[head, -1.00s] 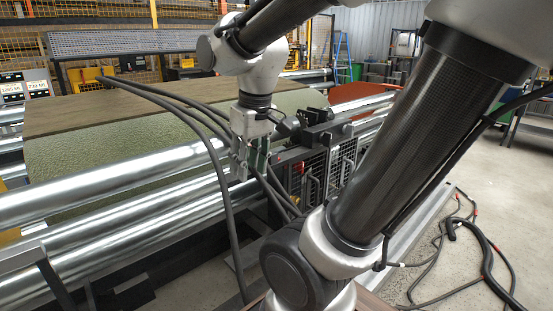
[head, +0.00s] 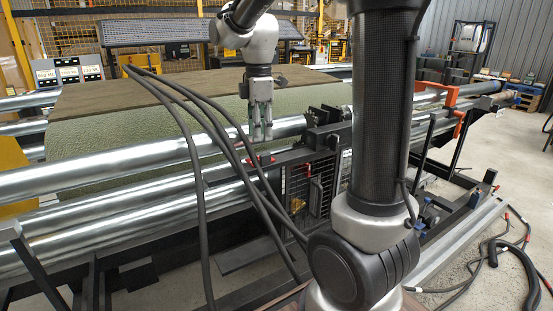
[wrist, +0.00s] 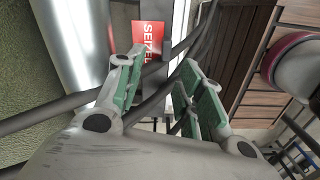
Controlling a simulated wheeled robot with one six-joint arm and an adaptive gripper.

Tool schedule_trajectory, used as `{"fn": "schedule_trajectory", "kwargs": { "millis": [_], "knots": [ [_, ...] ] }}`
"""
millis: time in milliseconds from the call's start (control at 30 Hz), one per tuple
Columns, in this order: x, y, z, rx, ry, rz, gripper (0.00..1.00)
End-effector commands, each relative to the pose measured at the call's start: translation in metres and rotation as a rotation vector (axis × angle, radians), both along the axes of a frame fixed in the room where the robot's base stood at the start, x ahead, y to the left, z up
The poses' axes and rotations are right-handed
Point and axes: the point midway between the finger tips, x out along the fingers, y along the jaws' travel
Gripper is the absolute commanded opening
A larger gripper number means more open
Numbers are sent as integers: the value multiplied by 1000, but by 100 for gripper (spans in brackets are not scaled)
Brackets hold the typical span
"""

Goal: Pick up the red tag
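In the head view a small red patch, the tag (head: 262,160), lies by the steel rollers, a little below my fingertips. My gripper (head: 261,138) points down over it. In the wrist view my gripper (wrist: 160,85) has its green-padded fingers apart, with nothing held between them.
Thick black cables (head: 205,150) hang left of my gripper and cross the rollers. Long steel rollers (head: 110,170) and a green turf roll (head: 130,135) lie behind and to the left. A dark mesh-sided frame (head: 300,185) stands just right of my gripper.

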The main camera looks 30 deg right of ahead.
Motion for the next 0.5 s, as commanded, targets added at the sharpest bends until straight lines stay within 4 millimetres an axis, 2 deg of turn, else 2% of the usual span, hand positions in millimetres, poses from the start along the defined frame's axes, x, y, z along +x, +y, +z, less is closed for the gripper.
{"fn": "schedule_trajectory", "kwargs": {
  "millis": [100, 267, 500],
  "knots": [
    [-1, 0, 1, -1, 5, 127, 38],
    [-3, 0, 0, -1, 12, 233, 38],
    [-4, -2, -26, -1, 13, 251, 38]
  ]
}}
